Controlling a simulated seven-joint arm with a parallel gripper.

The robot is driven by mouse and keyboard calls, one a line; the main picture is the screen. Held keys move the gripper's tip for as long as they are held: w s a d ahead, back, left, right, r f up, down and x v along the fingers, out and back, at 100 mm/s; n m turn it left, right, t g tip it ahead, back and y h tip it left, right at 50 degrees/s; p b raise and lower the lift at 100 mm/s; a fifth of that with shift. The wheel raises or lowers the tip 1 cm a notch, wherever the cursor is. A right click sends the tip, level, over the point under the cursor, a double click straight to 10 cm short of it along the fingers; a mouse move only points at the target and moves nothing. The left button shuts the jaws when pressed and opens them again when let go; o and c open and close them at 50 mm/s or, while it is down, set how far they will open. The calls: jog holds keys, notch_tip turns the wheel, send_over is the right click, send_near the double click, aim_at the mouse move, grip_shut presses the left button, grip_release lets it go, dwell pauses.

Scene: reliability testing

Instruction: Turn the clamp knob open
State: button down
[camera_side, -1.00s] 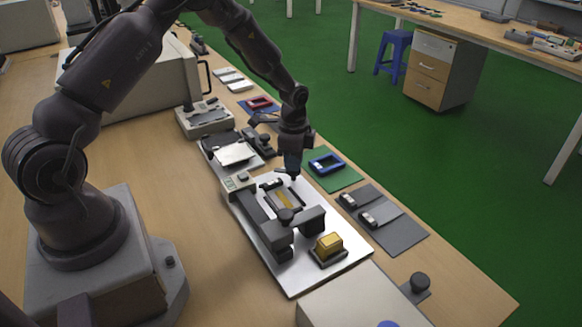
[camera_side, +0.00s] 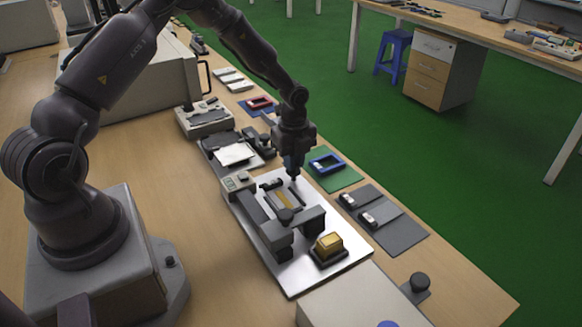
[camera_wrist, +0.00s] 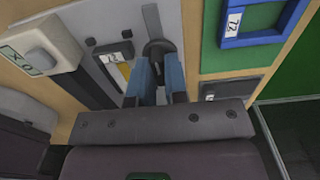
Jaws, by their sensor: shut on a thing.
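The clamp fixture stands on a light metal plate (camera_side: 335,268) in the middle of the bench. The dark clamp knob (camera_wrist: 157,47) shows at the top of the wrist view, at the ends of my two blue fingers. My gripper (camera_wrist: 159,68) is shut on the knob, pointing down at it. In the side view my gripper (camera_side: 294,174) is at the plate's far right edge, and the fingers mostly hide the knob. A gold strip (camera_side: 284,200) in a dark frame lies beside it. A dark bridge-shaped part (camera_side: 290,228) stands nearer the camera.
A small box with a display (camera_side: 238,182) sits at the plate's left edge. A yellow block (camera_side: 328,243) stands on the plate's near right. A blue frame on a green mat (camera_side: 326,163) lies close to my gripper. Grey mats (camera_side: 400,236) lie further right.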

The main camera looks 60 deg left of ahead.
jog(key=c, duration=1.3)
grip_release()
jog(key=shift+w+a, duration=0.1)
jog(key=shift+a, duration=0.05)
jog(key=shift+r, duration=2.25)
